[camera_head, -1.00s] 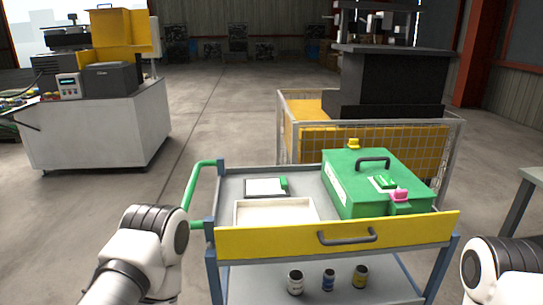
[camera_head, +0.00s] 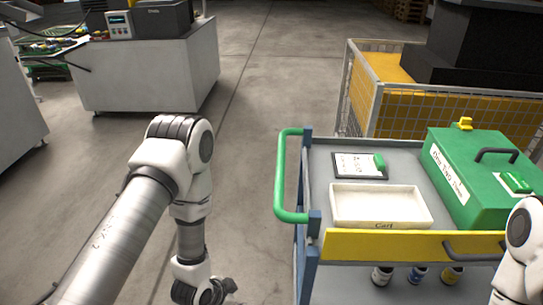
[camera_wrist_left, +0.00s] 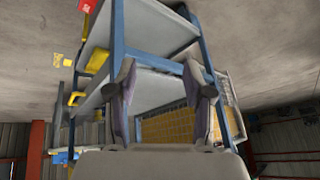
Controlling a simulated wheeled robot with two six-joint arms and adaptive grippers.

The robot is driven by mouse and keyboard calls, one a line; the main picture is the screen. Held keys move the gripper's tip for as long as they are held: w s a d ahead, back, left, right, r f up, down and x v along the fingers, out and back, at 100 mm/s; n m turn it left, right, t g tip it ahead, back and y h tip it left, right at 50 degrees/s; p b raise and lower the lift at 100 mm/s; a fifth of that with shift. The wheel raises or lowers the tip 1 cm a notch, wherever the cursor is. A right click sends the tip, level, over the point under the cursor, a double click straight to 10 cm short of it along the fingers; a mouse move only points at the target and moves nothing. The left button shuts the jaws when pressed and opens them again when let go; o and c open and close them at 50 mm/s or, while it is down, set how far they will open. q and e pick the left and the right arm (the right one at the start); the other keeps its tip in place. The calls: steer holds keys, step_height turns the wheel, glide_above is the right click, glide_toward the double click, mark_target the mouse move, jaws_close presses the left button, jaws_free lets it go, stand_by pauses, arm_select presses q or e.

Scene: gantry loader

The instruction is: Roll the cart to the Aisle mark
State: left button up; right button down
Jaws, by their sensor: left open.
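The cart (camera_head: 420,243) stands at the right of the head view, a blue-framed trolley with a grey top, lower shelf and yellow front panel. Its green push handle (camera_head: 282,178) sticks out on its left side. My left gripper (camera_head: 225,290) hangs low at the bottom of the head view, left of the cart and apart from the handle. In the left wrist view my left gripper (camera_wrist_left: 163,100) is open and empty, with the cart's blue posts and shelves (camera_wrist_left: 150,84) beyond the fingers. My right gripper is out of view. I see no Aisle mark.
On the cart are a cream tray (camera_head: 380,190), a clipboard (camera_head: 350,163) and a green case (camera_head: 465,200); bottles stand below. A mesh cage (camera_head: 372,95) with yellow panels is behind it. A white cabinet (camera_head: 150,75) is at back left. Floor between is clear.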

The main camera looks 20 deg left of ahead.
arm_select(q)
steer(key=w+r+m+t+h+p, duration=0.2)
steer(key=w+r+m+t+p, duration=0.15)
steer(key=w+r+m, duration=0.55)
steer(key=m+t+h+p, duration=0.2)
steer(key=m+t+h, duration=0.3)
steer(key=m, duration=0.4)
glide_toward(280, 168)
steer(key=w+d+f+y, duration=0.1)
steer(key=w+d, duration=0.1)
steer(key=w, duration=0.1)
steer(key=shift+t+y, duration=0.25)
steer(key=shift+y, duration=0.05)
steer(key=p+x, duration=0.1)
steer(key=x, duration=0.6)
steer(key=shift+w+a+f+p, duration=0.1)
steer(key=shift+w+f+p, duration=0.05)
steer(key=shift+w+p, duration=0.25)
jaws_close()
